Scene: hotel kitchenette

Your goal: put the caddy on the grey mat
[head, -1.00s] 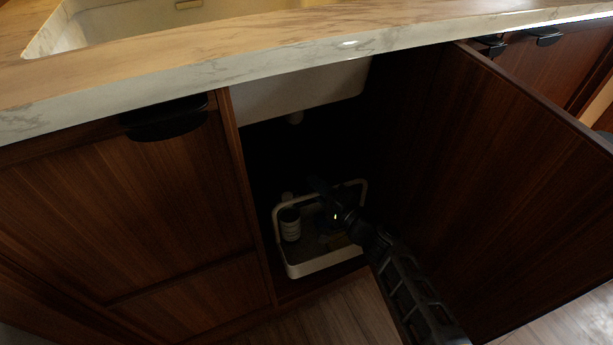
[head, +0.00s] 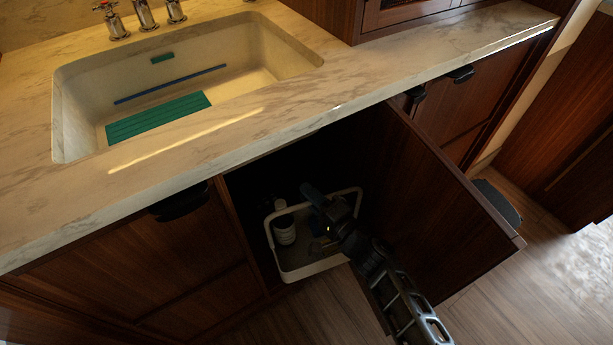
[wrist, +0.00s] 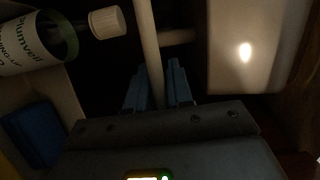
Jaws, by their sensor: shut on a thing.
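The caddy (head: 312,268) is a white open tray with a tall hoop handle. It is in the dark opening of the cabinet under the sink, seen in the head view. It carries a white bottle (head: 284,230) and other items that are hard to make out. My gripper (head: 317,200) is at the top of the handle. In the wrist view the blue fingers (wrist: 158,88) are shut on the white handle bar (wrist: 148,45). The bottle (wrist: 38,42) with its white cap and a blue item (wrist: 36,132) lie to the left there. I see no grey mat.
The open cabinet door (head: 415,190) stands just right of the caddy and my arm. The marble countertop (head: 330,105) overhangs the opening. The sink (head: 265,60) holds a green ribbed panel (head: 158,119). A dark rounded object (head: 498,202) stands beyond the door. Wooden floor (head: 480,290) is clear in front.

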